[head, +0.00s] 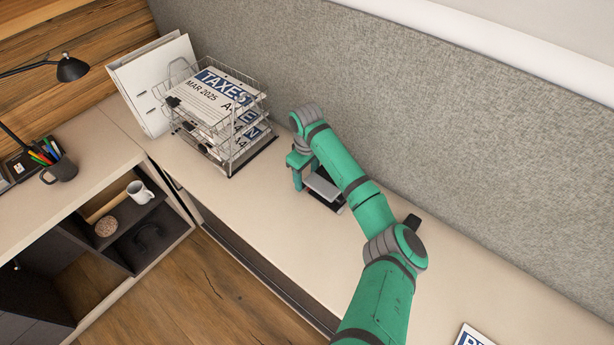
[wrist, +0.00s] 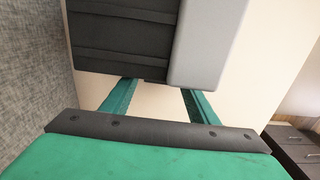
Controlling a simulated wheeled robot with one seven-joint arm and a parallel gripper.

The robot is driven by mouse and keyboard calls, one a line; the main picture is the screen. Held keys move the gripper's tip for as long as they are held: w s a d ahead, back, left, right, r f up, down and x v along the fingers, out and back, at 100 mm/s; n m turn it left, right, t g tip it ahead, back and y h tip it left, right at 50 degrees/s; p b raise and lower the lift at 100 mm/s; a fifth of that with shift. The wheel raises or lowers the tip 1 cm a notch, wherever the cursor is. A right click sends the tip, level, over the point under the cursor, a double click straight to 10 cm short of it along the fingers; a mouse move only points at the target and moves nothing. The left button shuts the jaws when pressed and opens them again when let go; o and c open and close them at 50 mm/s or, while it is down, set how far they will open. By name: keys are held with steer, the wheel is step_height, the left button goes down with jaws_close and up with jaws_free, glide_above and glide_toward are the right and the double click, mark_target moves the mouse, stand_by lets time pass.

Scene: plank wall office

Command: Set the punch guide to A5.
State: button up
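The hole punch (head: 324,184), grey on top with a black base, stands on the desk, partly covered by my arm. I take the large dark ribbed body with a grey side (wrist: 125,38) close up in the wrist view to be the same punch. My gripper (head: 303,177) is at its left end in the head view. In the wrist view my gripper's green fingers (wrist: 158,98) are apart, with bare desk between them. Their tips are hidden behind the punch. I cannot make out the guide, its size marks or any contact with it.
A wire tray rack (head: 228,150) with labelled papers stands to the left, near white binders (head: 155,85). A grey panel (head: 430,120) runs behind the desk (head: 250,205). A sheet (head: 473,337) lies at lower right. The desk front is clear.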

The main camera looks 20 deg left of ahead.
jaws_close()
steer(key=shift+w+a, duration=0.35)
steer(key=shift+a, duration=0.3)
steer(key=shift+w+a, duration=0.3)
steer(key=shift+a, duration=0.3)
steer(key=shift+w+d, duration=0.1)
steer(key=shift+d, duration=0.35)
steer(key=shift+c, duration=0.4)
jaws_free()
steer(key=shift+a, duration=0.25)
steer(key=shift+o, duration=1)
steer(key=shift+s+a, duration=0.3)
steer(key=shift+d+r, duration=0.15)
steer(key=shift+r, duration=0.1)
step_height(320, 180, up, 10)
steer(key=shift+a+r, duration=0.15)
steer(key=shift+a, duration=0.05)
